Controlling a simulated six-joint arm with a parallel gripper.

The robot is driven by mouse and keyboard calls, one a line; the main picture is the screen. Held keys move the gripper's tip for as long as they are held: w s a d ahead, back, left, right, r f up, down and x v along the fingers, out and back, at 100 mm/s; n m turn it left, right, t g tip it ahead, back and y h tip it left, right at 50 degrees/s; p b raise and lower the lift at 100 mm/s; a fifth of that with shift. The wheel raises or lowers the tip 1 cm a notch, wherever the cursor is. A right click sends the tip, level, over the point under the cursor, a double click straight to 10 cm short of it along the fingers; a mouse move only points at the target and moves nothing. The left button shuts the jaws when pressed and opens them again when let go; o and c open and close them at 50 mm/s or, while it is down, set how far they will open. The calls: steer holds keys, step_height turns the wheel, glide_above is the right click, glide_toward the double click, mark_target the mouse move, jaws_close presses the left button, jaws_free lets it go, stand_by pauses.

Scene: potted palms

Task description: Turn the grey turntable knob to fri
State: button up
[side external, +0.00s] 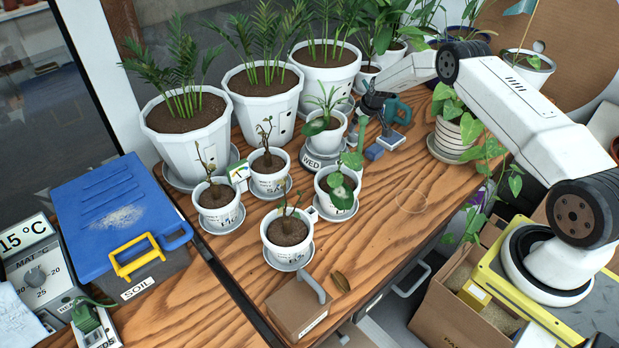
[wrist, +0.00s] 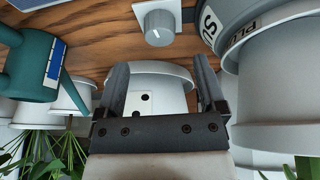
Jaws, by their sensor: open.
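The grey knob (wrist: 158,27) shows at the top of the wrist view, on a pale box, with a light pointer line on its face. To its right is the grey turntable (wrist: 204,32), whose rim carries day letters, with "SU" readable. In the side view the turntable (side external: 312,163) shows "WED" on its front rim and bears a small white pot (side external: 325,139) with a plant. My gripper (wrist: 160,78) is open and empty, its two fingers apart, with the knob beyond the fingertips. In the side view my gripper (side external: 366,112) is just right of that pot. I cannot make out the knob there.
Large white palm pots (side external: 190,143) stand behind, and several small pots stand in front. The right front tabletop (side external: 410,190) is mostly clear.

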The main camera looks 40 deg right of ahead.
mark_target(354, 134)
steer(key=shift+x, duration=2.9)
steer(key=shift+f, duration=0.1)
jaws_close()
